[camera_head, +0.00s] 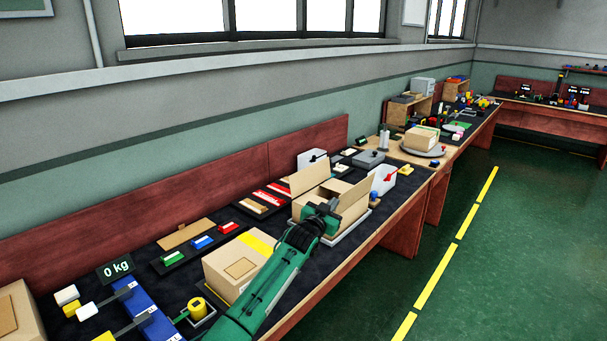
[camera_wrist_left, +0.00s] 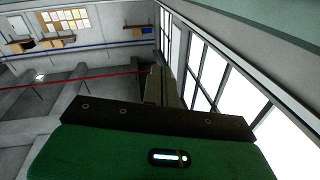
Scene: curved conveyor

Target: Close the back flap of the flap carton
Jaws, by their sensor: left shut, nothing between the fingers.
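The flap carton (camera_head: 301,207) is a tan box on a light tray at the right part of the near bench. Its back flap (camera_head: 309,178) stands up at the far side. Another flap (camera_head: 354,194) stands up at its right side. My left gripper (camera_head: 333,206) is at the carton's near side, in front of its opening, and hides part of it. I cannot tell whether it touches the carton. In the left wrist view the fingers (camera_wrist_left: 162,85) are together and empty; the carton does not show there. My right gripper is not in view.
A closed carton with yellow tape (camera_head: 236,263) stands left of the flap carton. Trays with coloured blocks (camera_head: 203,242) lie along the back. The green floor (camera_head: 520,260) to the right is clear.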

